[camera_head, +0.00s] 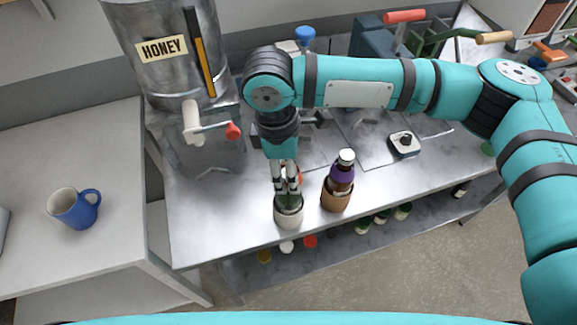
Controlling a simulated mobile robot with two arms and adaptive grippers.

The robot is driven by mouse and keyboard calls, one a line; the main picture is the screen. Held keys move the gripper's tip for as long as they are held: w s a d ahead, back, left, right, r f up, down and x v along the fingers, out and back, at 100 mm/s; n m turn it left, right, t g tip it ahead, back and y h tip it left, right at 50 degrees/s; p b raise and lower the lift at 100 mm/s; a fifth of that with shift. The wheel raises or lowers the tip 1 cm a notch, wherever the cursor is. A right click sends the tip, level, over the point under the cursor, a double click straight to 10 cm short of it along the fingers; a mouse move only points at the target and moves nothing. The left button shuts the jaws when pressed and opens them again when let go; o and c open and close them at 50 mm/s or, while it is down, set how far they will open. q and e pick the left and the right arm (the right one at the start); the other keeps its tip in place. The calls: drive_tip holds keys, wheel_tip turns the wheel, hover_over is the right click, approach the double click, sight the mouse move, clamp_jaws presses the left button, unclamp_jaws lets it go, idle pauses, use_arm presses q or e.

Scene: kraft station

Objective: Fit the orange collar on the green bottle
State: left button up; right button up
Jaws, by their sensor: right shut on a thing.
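My right gripper (286,192) points down over a white round holder (289,216) near the front of the steel bench. Its fingers are closed around the orange collar (299,175), of which only a small orange-red part shows beside the fingers. The green bottle (289,201) stands in the white holder, mostly hidden by the fingers. The collar is at the upper part of the bottle; I cannot tell whether it is seated there. My left gripper is not in view.
A dark bottle with a purple collar (341,175) stands close on the right in a brown holder (336,199). A honey tank (160,75) with a red-handled tap stands behind left. A blue mug (74,208) sits on the left table. Several bottles stand on the lower shelf.

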drive_tip(key=shift+f, duration=0.15)
drive_tip(key=shift+f, duration=0.4)
drive_tip(key=shift+f, duration=0.15)
idle(0.4)
drive_tip(key=o, duration=0.8)
drive_tip(key=shift+o, duration=0.4)
drive_tip(key=o, duration=0.4)
drive_tip(key=shift+o, duration=0.2)
